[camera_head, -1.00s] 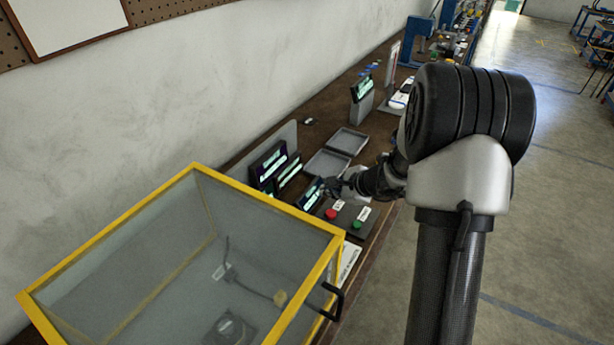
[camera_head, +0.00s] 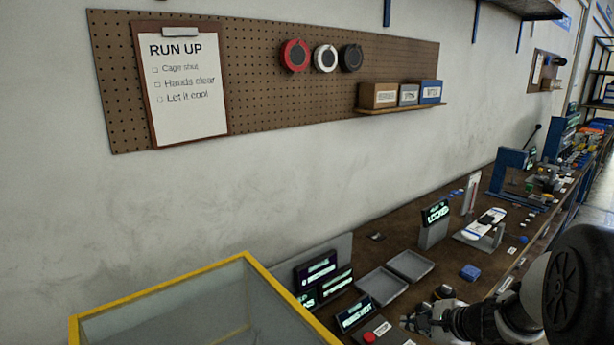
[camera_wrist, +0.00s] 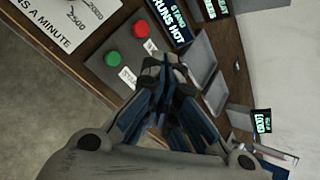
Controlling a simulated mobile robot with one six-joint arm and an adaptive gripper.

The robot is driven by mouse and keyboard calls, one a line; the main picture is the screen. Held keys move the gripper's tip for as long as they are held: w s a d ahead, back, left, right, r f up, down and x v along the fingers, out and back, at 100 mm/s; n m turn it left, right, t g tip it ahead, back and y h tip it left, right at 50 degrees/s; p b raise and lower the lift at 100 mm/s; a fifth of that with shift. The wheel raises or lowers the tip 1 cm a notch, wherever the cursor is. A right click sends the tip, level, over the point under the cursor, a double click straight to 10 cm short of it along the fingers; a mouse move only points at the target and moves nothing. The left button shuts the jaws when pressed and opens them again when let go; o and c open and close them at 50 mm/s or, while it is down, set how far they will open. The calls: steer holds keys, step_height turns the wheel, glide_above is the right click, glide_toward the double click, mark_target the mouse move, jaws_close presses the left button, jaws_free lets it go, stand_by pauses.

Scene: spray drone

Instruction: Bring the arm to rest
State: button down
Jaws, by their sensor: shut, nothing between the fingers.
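My gripper (camera_head: 428,319) is at the lower right of the head view, over the bench beside the button panel. In the wrist view my gripper (camera_wrist: 165,75) has its fingers together with nothing between them. I cannot tell whether the fingers touch anything. My arm enters from the right edge of the head view, and its dark joint is cut off there.
A yellow-framed clear cage (camera_head: 160,287) stands at the lower left. Two grey trays (camera_head: 382,287) (camera_head: 410,265) and small displays (camera_head: 355,313) lie close to my gripper. A pegboard (camera_head: 265,80) with a RUN UP sheet (camera_head: 188,85) hangs on the wall. Floor (camera_wrist: 45,85) shows beside the bench.

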steer(key=s+a+r+n+g, duration=0.3)
steer(key=s+a+r+n, duration=0.8)
steer(key=s+a+r, duration=0.15)
steer(key=s+d+n+h, duration=0.1)
steer(key=s+n+h, duration=0.2)
steer(key=s+n, duration=0.6)
steer(key=s, duration=1)
steer(key=shift+s+d+r+g+h, duration=0.25)
steer(key=shift+s+r+g+h, duration=0.05)
steer(key=shift+s+g+h, duration=0.1)
